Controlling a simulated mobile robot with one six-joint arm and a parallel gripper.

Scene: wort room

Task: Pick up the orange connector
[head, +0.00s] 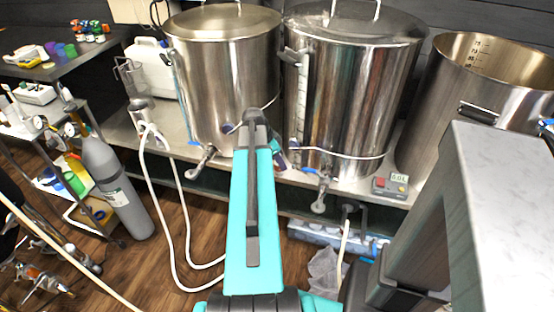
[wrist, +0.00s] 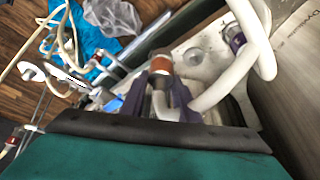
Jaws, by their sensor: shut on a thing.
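The orange connector (wrist: 160,63) shows near the middle of the wrist view as a short orange ring on a grey body. My gripper (wrist: 160,92) is shut on it, with dark fingers on either side of the grey body. A thick white hose (wrist: 226,88) curves close by on the right; whether it joins the connector I cannot tell. In the head view my teal arm reaches up toward the steel kettles, and its far end hides the gripper's jaws and the connector.
Two lidded steel kettles (head: 225,75) (head: 350,95) and an open one (head: 450,110) stand on the steel bench. White hoses (head: 160,215) hang in front. A grey gas cylinder (head: 115,190) stands at left. A small control box (head: 390,186) sits at the bench edge.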

